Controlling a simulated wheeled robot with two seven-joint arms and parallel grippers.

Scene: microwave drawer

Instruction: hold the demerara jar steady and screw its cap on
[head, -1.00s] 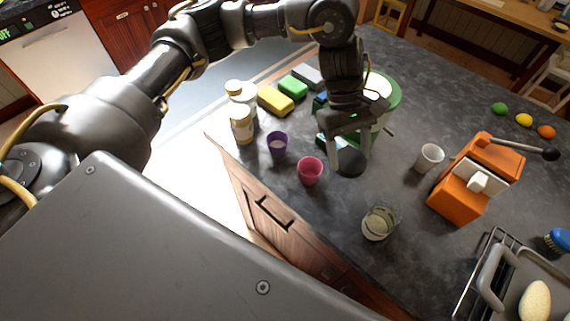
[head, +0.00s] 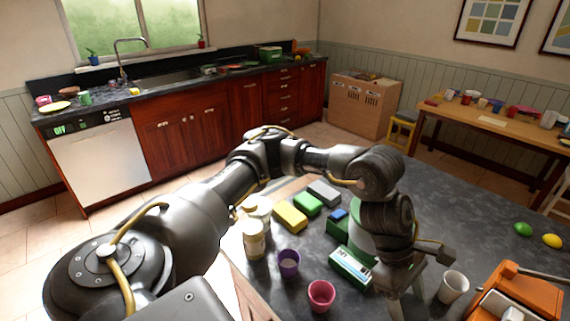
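Two pale jars stand at the counter's left edge: a front jar with a cream label (head: 253,240) and one behind it (head: 259,208). Their labels are too small to read, so I cannot tell whether either is the demerara jar. No loose cap can be made out. My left gripper (head: 407,300) points down over the counter, right of the jars and well apart from them. Its fingertips are cut off by the bottom edge, so its opening and anything in it are hidden. My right gripper is not in view.
On the counter (head: 455,218) are a purple cup (head: 288,263), a pink cup (head: 321,295), a white cup (head: 453,287), yellow (head: 290,216) and green (head: 308,203) sponges, a green-and-white box (head: 351,268) and an orange appliance (head: 528,290). Bare counter lies at right, behind the white cup.

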